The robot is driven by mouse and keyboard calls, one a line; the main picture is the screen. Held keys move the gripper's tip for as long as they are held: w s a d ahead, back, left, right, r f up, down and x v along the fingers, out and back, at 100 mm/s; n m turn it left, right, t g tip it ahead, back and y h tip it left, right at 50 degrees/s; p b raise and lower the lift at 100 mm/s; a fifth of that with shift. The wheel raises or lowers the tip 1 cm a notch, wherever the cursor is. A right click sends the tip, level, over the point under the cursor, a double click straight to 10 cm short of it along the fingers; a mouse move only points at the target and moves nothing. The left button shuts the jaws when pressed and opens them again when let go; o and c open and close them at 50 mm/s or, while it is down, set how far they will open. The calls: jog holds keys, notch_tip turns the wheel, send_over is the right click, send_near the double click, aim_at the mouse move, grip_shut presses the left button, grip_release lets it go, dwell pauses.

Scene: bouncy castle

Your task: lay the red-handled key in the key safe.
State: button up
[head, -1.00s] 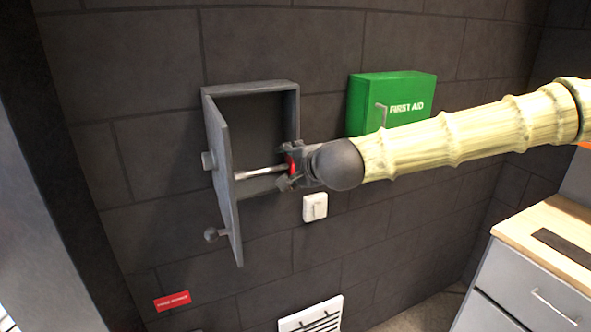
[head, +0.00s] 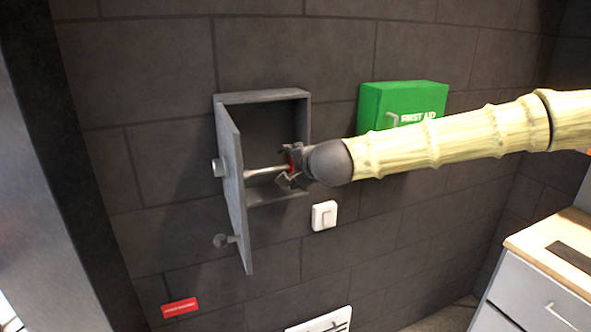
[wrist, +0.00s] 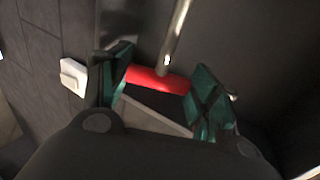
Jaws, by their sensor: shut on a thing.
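The key safe (head: 262,97) is a grey wall box with its door (head: 233,190) swung open towards the left. My gripper (head: 290,168) is at the safe's open front, near its right side wall. It is shut on the red-handled key (head: 265,173), whose pale metal shaft points left towards the open door. In the wrist view my gripper (wrist: 158,85) has one finger at each end of the red handle (wrist: 157,80), and the shaft runs up from it. I cannot tell how far the key is inside the safe. My gripper hides part of the safe's right edge.
A green first aid box (head: 375,103) hangs on the wall to the right, behind my arm. A white switch (head: 324,215) is below the safe. A red label (head: 180,308) and a white vent (head: 325,322) are lower down. A cabinet (head: 530,280) stands at the right.

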jog(key=shift+w+a+f, duration=0.1)
jog(key=shift+w+a, duration=0.15)
jog(key=shift+w, duration=0.5)
jog(key=shift+w+a+f, duration=0.1)
jog(key=shift+w+a, duration=0.15)
jog(key=shift+w, duration=0.5)
jog(key=shift+f+b, duration=0.95)
jog(key=shift+f, duration=0.45)
jog(key=o, duration=1.2)
jog(key=shift+c, duration=0.2)
jog(key=v, duration=1.2)
